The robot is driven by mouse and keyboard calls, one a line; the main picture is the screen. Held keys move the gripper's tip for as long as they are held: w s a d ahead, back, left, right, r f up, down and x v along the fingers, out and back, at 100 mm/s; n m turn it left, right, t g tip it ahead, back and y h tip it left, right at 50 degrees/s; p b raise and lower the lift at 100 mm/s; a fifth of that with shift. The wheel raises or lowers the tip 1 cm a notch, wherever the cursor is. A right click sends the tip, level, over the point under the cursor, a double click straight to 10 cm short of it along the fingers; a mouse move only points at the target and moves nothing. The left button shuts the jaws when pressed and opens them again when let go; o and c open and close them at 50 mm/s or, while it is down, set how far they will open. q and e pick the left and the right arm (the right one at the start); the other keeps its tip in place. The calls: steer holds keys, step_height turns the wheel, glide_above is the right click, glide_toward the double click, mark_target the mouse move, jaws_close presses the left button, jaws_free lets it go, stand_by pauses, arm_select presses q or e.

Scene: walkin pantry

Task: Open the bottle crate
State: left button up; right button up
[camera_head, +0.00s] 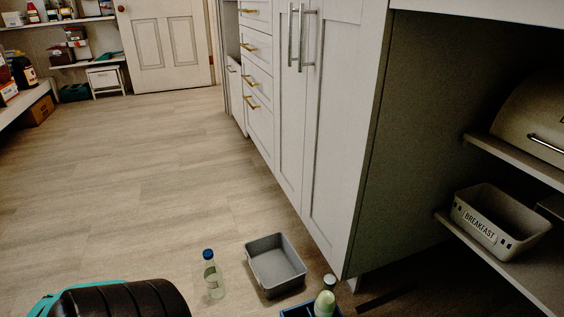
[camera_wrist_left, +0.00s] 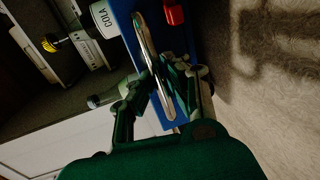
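In the head view only the upper part of the blue bottle crate (camera_head: 294,312) shows at the bottom edge, with at least one pale-green bottle (camera_head: 324,303) at it. In the left wrist view, turned sideways, a blue wall of it (camera_wrist_left: 197,45) carries a long chrome bar handle (camera_wrist_left: 146,38) and, above, a small red part (camera_wrist_left: 173,13). The fingers of my left gripper (camera_wrist_left: 162,72) come close together on both sides of the handle and appear shut on it. The crate's lower part is hidden. My right gripper is in neither view.
A clear bottle with a blue cap (camera_head: 213,277) and an empty grey bin (camera_head: 272,240) stand on the floor. White cabinets (camera_head: 330,120) and a shelf with a BREAKFAST bin (camera_head: 480,234) are at right. A COLA container (camera_wrist_left: 104,19) shows in the wrist view.

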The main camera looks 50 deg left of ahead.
arm_select(q)
steer(key=o, duration=0.4)
steer(key=shift+c, duration=0.2)
steer(key=shift+a, duration=0.1)
steer(key=v, duration=1.2)
